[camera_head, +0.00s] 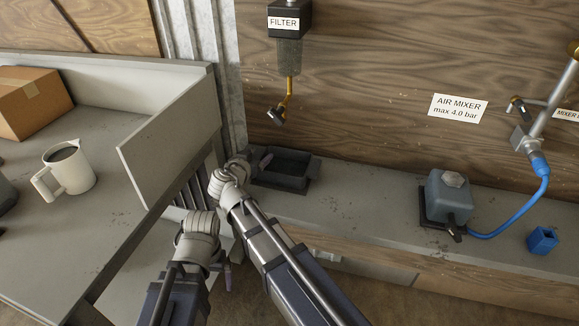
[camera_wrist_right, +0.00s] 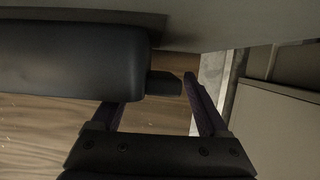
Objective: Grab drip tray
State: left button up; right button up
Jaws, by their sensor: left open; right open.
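The drip tray (camera_head: 281,183) is a dark, open rectangular tray on the grey ledge below the filter. In the right wrist view it fills the left side as a dark rounded body (camera_wrist_right: 70,65), with a short tab (camera_wrist_right: 165,84) sticking out. My right gripper (camera_head: 257,163) is at the tray's left end. In the wrist view its open fingers (camera_wrist_right: 158,92) stand either side of the tab; the left finger is partly hidden behind the tray. My left gripper (camera_head: 226,275) is low in front of the ledge, away from the tray, mostly hidden by its own wrist.
A filter (camera_head: 289,52) with a brass outlet hangs above the tray. A grey side panel (camera_head: 170,135) stands left of my right arm. A mug (camera_head: 66,170) and box (camera_head: 30,103) are on the left bench. A grey device (camera_head: 449,196) with a blue hose stands right on the ledge.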

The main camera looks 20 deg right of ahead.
jog(key=shift+s+a+r, duration=0.1)
jog(key=shift+a, duration=0.05)
jog(key=shift+c, duration=0.2)
jog(key=c, duration=0.3)
grip_shut()
dwell(0.7)
